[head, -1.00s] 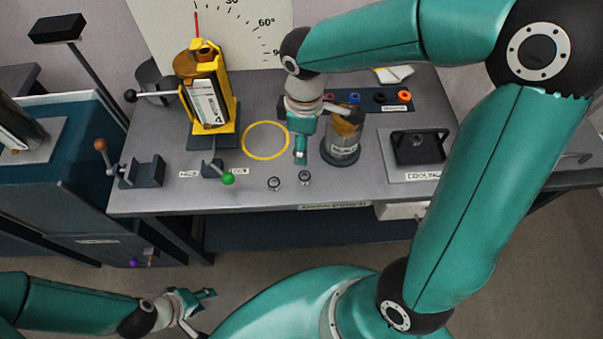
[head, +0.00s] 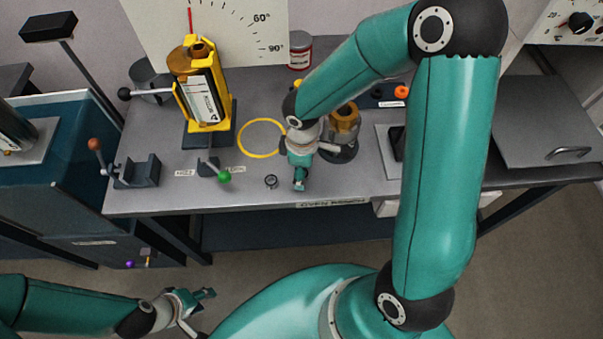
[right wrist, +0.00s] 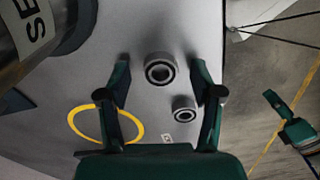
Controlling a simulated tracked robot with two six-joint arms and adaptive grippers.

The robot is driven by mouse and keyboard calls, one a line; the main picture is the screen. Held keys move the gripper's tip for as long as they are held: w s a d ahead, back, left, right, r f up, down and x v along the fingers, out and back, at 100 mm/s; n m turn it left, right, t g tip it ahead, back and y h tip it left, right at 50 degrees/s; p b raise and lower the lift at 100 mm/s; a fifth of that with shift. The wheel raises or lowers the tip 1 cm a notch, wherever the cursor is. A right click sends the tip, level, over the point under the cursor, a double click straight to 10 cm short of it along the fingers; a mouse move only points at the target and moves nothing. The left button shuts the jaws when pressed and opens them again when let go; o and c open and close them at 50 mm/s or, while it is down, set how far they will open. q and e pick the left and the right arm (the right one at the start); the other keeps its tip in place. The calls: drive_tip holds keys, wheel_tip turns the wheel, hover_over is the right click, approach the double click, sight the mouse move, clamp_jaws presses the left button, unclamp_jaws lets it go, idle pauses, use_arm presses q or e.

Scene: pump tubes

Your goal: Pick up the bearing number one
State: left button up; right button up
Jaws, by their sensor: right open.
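Two dark bearings with pale rims stand on the grey bench. In the right wrist view the larger-looking bearing (right wrist: 160,70) lies between my open fingers (right wrist: 163,95), toward their tips, and the smaller-looking bearing (right wrist: 184,109) lies lower, near the right finger. No number shows on either. In the head view one bearing (head: 271,181) shows left of my right gripper (head: 300,182); the other is hidden by that gripper. My right gripper points down over the bench's front part and holds nothing. My left gripper (head: 203,308) is open and empty, low at the left, away from the bench.
A yellow ring (head: 243,148) is marked behind the visible bearing. A brown-topped jar (head: 344,122) stands just right of my right gripper. A yellow-framed cylinder (head: 203,95) and a green-knobbed lever (head: 224,177) stand to the left. The bench's front edge (head: 240,208) is close.

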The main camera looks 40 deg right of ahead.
clamp_jaws()
idle(0.3)
